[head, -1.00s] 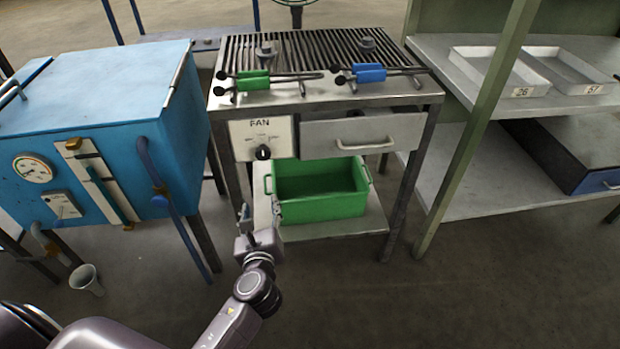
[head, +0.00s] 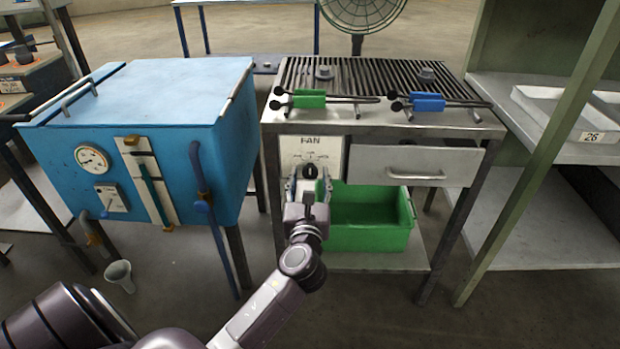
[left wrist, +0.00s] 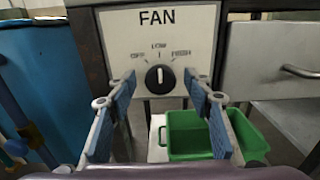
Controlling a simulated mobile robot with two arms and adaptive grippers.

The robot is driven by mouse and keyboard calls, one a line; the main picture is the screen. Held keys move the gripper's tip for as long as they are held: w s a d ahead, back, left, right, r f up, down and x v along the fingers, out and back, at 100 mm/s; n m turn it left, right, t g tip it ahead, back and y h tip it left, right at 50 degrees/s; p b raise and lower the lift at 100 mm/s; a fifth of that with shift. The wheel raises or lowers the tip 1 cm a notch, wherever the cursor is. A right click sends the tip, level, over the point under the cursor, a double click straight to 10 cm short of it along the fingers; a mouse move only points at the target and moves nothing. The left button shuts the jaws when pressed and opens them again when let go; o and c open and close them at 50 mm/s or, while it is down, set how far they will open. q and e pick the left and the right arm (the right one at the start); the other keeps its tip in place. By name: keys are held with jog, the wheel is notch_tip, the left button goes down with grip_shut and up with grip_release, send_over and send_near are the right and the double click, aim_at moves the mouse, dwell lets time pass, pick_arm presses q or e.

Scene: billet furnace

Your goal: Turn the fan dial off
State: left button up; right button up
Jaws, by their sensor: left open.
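The fan dial (head: 310,171) is a round black knob on a white panel marked FAN (head: 300,150), on the front of the slatted table. In the left wrist view the dial (left wrist: 160,79) has its white mark pointing straight up at LOW, between OFF on the left and HIGH on the right. My left gripper (head: 308,186) is open just in front of the dial. In the left wrist view its blue-padded fingers (left wrist: 160,90) stand either side of the dial, apart from it. My right gripper is not in view.
A green crate (head: 370,240) sits on the shelf below the dial. A drawer (head: 370,165) is right of the panel. A blue furnace box (head: 150,90) stands to the left. Green and blue tongs (head: 425,103) lie on the slatted top. A cup (head: 119,274) is on the floor.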

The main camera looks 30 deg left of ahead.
pick_arm(q)
jog(key=c, duration=1.2)
jog(key=shift+o, duration=0.2)
